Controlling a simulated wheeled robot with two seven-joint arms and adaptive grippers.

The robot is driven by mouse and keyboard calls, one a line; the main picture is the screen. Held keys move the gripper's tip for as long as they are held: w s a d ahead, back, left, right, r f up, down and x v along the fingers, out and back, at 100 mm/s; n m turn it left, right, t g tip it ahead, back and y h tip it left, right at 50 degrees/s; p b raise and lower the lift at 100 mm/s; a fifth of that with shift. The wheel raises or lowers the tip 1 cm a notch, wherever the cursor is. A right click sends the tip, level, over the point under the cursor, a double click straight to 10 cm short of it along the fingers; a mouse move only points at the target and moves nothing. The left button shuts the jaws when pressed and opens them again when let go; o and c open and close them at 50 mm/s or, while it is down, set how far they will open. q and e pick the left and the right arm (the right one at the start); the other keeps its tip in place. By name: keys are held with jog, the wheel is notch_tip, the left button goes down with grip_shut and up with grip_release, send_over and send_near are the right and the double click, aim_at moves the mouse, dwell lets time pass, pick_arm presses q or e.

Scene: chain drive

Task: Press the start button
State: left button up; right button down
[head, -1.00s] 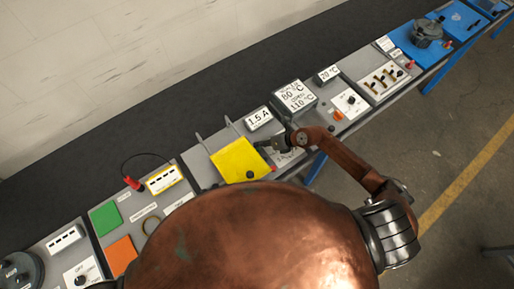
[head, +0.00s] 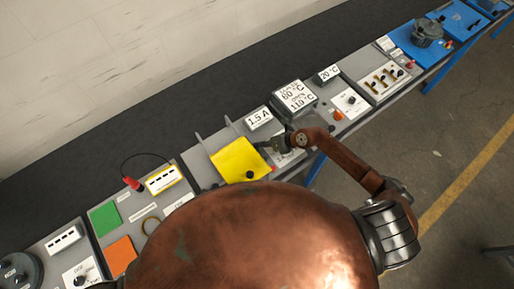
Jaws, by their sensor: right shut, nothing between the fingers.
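My right gripper (head: 266,146) is shut and empty, at the upper right edge of a yellow plate (head: 236,161). I cannot tell whether it touches the plate. The plate sits tilted on a grey panel, with a dark round knob near its lower edge. A small red spot shows beside the plate's right corner. A green square (head: 105,218) and an orange square (head: 121,252) lie on the panel to the left. Their labels are too small to read, so I cannot tell which part is the start button. My left gripper is not in view.
A "1.5 A" display (head: 258,118) and a larger temperature display (head: 295,97) stand behind the gripper. A red plug with a black cable (head: 131,183) is to the left. My copper-coloured body hides the front middle of the bench. Open floor lies at the right.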

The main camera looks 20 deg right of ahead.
jog(key=shift+f+b, duration=0.35)
jog(key=shift+f, duration=0.2)
dwell(0.5)
dwell(0.4)
jog(key=shift+r+p, duration=0.95)
jog(key=shift+r, duration=0.1)
notch_tip(320, 180, up, 5)
jog(key=p, duration=0.4)
jog(key=shift+p, duration=0.3)
